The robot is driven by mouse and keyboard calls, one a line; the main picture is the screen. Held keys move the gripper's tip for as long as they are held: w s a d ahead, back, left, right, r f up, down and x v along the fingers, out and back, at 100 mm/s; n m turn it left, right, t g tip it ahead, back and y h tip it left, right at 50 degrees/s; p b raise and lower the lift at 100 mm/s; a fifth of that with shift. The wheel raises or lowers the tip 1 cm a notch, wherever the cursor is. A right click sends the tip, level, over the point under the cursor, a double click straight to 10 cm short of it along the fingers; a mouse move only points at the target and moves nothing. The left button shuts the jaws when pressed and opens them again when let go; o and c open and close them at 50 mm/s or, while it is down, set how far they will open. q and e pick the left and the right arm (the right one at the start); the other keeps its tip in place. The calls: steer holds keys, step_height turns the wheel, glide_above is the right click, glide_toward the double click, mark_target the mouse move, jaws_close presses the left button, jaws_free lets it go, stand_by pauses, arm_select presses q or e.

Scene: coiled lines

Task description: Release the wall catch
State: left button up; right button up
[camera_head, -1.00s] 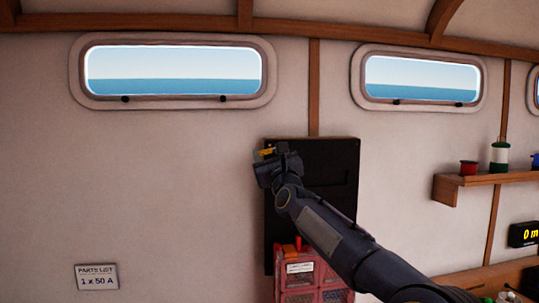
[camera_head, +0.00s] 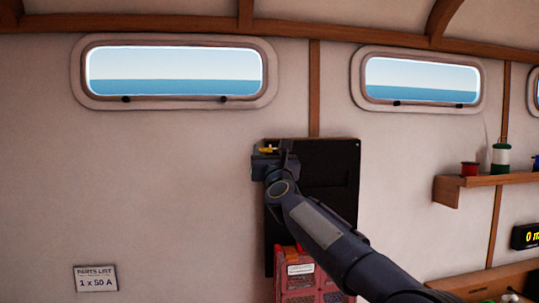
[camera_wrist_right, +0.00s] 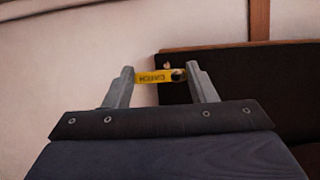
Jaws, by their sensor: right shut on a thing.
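The yellow wall catch (camera_wrist_right: 154,76) carries dark lettering and lies between my right gripper's fingers in the right wrist view, at the upper left corner of a black board (camera_head: 325,180). In the head view only a bit of the catch (camera_head: 267,150) shows above the gripper. My right gripper (camera_head: 271,153) is shut on the catch. The same gripper shows in the right wrist view (camera_wrist_right: 162,80), a finger at each end of the catch. My right wrist hides part of the board. My left gripper is out of view.
A red case with a label (camera_head: 301,270) is at the board's lower part, partly behind my arm. A wooden shelf (camera_head: 490,181) with spools is at right. A parts list card (camera_head: 96,279) is on the wall at lower left.

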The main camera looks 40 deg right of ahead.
steer(key=o, duration=1)
steer(key=shift+c, duration=0.2)
steer(key=shift+s+a+f+b, duration=0.15)
steer(key=shift+s+f+b, duration=0.05)
steer(key=shift+s+b, duration=0.1)
steer(key=b+v, duration=0.3)
steer(key=v, duration=0.4)
steer(key=shift+b, duration=0.35)
steer(key=shift+r, duration=0.1)
